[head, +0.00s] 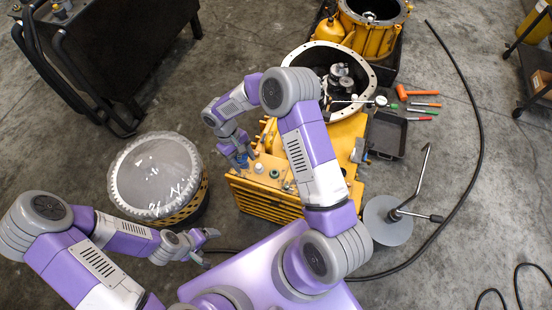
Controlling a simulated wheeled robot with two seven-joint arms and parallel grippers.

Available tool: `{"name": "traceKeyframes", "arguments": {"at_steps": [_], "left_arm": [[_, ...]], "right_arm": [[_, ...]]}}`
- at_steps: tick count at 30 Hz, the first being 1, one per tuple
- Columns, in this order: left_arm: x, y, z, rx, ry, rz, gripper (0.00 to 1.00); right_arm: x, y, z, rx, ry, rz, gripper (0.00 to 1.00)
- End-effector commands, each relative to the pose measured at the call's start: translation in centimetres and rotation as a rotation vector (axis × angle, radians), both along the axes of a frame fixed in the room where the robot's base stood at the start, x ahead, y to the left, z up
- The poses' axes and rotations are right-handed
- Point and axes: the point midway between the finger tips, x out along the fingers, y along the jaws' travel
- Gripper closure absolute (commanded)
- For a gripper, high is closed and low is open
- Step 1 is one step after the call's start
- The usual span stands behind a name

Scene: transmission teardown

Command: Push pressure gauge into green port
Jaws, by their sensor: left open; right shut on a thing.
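The yellow transmission housing (258,198) stands at the centre, with several small ports on its top face. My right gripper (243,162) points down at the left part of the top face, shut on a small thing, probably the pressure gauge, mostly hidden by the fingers. I cannot tell whether it touches the housing. My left gripper (210,248) is open and empty, left of the housing's front and low in the view.
A drum with a clear-wrapped top (155,172) stands left of the housing. An open round bell housing (370,78) is behind. A black tray (387,134) and several coloured hand tools lie at right. A grey disc stand (385,222) and a black hose are on the floor.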

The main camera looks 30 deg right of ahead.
Motion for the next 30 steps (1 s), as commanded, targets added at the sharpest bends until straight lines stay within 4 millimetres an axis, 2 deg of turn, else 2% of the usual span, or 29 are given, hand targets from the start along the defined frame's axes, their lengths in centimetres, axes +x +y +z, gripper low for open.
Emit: {"name": "traceKeyframes", "arguments": {"at_steps": [6, 9, 12, 18, 23, 30], "left_arm": [[0.0, 0.0, 2.9, 0.000, 0.000, 0.000, 0.16], [0.0, 0.0, 3.9, 0.000, 0.000, 0.000, 0.16], [0.0, 0.0, 4.4, 0.000, 0.000, 0.000, 0.16], [0.0, 0.0, 4.4, 0.000, 0.000, 0.000, 0.16], [0.0, 0.0, 3.9, 0.000, 0.000, 0.000, 0.16], [0.0, 0.0, 2.5, 0.000, 0.000, 0.000, 0.16]], "right_arm": [[0.2, -6.9, -5.7, 0.000, 0.009, 0.324, 0.79], [-0.2, -9.7, -8.3, 0.001, 0.009, 0.499, 0.79], [-0.6, -11.3, -10.1, 0.003, 0.005, 0.618, 0.79], [-0.9, -12.4, -11.6, 0.001, 0.002, 0.700, 0.79], [-0.9, -12.4, -12.5, 0.000, 0.001, 0.699, 0.79], [-0.9, -12.4, -14.8, -0.001, 0.000, 0.698, 0.79]]}}
